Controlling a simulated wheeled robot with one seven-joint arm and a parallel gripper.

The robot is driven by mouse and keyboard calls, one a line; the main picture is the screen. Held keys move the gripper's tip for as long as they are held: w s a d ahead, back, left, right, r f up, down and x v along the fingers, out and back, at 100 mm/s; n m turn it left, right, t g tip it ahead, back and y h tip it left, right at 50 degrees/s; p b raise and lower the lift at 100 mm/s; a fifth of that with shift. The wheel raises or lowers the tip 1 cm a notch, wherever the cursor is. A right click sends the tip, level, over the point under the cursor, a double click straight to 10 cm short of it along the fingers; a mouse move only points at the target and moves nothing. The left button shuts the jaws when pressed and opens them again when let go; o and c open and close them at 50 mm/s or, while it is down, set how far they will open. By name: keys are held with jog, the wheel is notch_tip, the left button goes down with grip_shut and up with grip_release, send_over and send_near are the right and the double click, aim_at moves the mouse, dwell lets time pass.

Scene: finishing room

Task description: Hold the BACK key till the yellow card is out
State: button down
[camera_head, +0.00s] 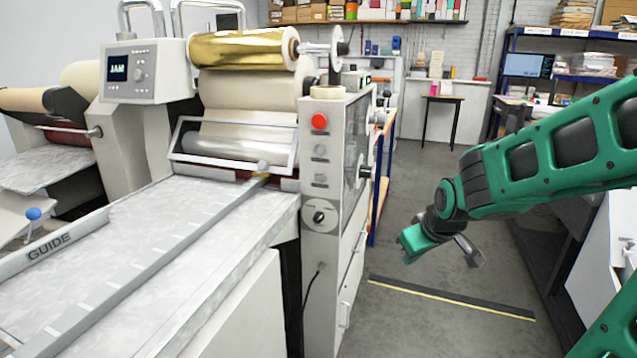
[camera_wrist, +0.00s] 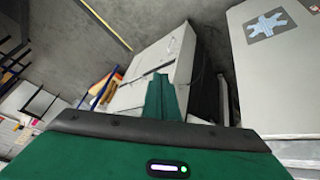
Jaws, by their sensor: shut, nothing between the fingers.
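The laminating machine (camera_head: 331,255) stands left of centre, and its display (camera_head: 117,68) reads JAM. On its end panel are a red button (camera_head: 319,121), an upper grey key (camera_head: 320,150), a lower grey key (camera_head: 320,180) and a dark knob (camera_head: 319,217). Their labels are too small to read, so I cannot tell which is BACK. A small bit of yellow card (camera_head: 261,174) shows at the roller entry; the rest is hidden. My gripper (camera_head: 408,246) is shut and empty, right of the panel and apart from it. Its green fingers (camera_wrist: 161,98) also show in the wrist view.
The feed table (camera_head: 95,290) with a rail marked GUIDE runs toward the front left. A cable hangs below the knob. Grey floor (camera_head: 420,190) is open between the machine and my arm. Shelving (camera_head: 560,45) and a small table (camera_head: 442,98) stand at the back.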

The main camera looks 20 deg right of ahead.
aim_at(320, 178)
jog(key=w+a+r+n+t+y, duration=0.1)
jog(key=w+a+r+n+t, duration=0.1)
jog(key=w+a, duration=0.4)
jog(key=w+a+r+n+t+y, duration=0.2)
jog(key=w+a+n+t, duration=0.3)
jog(key=w, duration=0.3)
jog(key=w+a+r+n+t+y, duration=0.1)
jog(key=w+a+r+n+t, duration=0.2)
jog(key=w+a, duration=0.4)
jog(key=shift+w+a+t, duration=0.4)
jog(key=shift+w, duration=0.05)
jog(key=shift+w+d, duration=0.1)
jog(key=shift+w+d, duration=0.85)
jog(key=shift+w, duration=0.3)
jog(key=shift+w+d, duration=0.8)
jog(key=shift+w, duration=0.4)
jog(key=shift+w+d, duration=0.85)
jog(key=shift+w, duration=0.3)
jog(key=shift+w+d, duration=0.1)
jog(key=shift+w+d, duration=0.2)
